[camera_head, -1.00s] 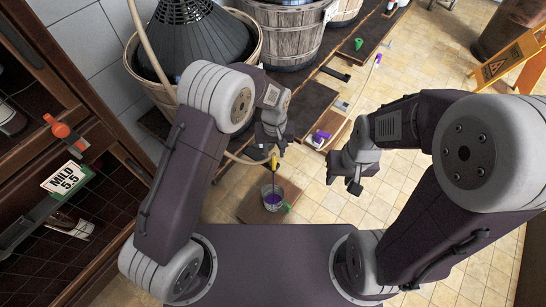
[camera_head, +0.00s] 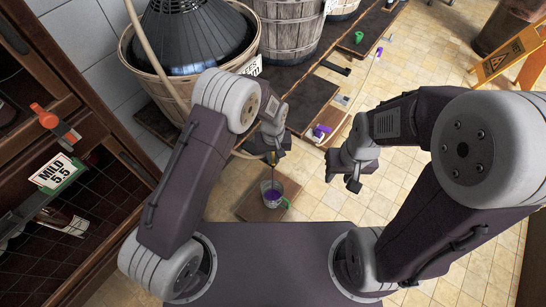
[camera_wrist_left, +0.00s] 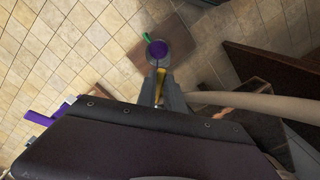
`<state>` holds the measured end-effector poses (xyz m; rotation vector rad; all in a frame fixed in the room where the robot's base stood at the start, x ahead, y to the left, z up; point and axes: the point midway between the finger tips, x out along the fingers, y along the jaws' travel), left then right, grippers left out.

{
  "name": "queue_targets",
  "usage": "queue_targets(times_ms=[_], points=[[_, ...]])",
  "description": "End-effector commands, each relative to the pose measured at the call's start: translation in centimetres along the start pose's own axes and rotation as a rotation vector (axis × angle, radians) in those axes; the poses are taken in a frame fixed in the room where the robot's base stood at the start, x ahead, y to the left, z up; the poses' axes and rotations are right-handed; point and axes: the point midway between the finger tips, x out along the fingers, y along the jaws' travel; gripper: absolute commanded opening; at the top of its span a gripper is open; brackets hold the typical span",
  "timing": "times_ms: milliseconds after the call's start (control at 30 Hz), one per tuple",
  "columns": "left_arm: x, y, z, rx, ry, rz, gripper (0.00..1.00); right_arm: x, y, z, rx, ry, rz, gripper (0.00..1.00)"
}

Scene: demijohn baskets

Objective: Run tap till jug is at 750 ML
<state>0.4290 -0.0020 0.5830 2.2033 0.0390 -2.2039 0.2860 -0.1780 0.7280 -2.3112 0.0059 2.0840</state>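A clear jug (camera_head: 267,187) with a green handle (camera_head: 285,203) stands on a brown square board (camera_head: 250,207) on the floor. It holds purple liquid, which also shows from above in the left wrist view (camera_wrist_left: 158,48). The scale on the jug is too small to read. My left gripper (camera_head: 274,152) is over the jug, shut on a yellow tap (camera_wrist_left: 160,88) at the end of a beige hose (camera_wrist_left: 240,101). A thin purple stream appears to run from the tap into the jug. My right gripper (camera_head: 342,182) is open and empty, to the right of the jug.
A wooden tub (camera_head: 180,88) with a dark ribbed cone (camera_head: 195,35) stands at upper left. A wooden shelf (camera_head: 100,200) with a "MILD 5.5" label (camera_head: 52,172) is at left. A purple-handled item (camera_head: 320,131) lies on a board. Tiled floor at right is clear near a yellow sign (camera_head: 505,58).

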Motion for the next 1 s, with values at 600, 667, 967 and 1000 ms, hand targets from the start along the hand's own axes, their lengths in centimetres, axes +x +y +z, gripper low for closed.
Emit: queue_targets(times_ms=[600,667,967,1000], points=[[-0.3,-1.1,-0.1,0.291,-0.001,0.0,0.0,-2.5,-0.1,-0.2,0.0,0.0,0.0,0.36],[-0.3,-1.2,-0.2,0.339,-0.001,0.0,0.0,-2.7,-0.1,-0.3,0.0,0.0,0.0,0.36],[-0.2,-1.9,-0.6,0.543,0.0,0.0,0.0,-3.7,-0.1,-0.4,0.0,0.0,0.0,0.36],[-0.2,-1.9,-0.6,0.564,0.0,0.0,0.0,-3.8,-0.1,-0.4,0.0,0.0,0.0,0.36]])
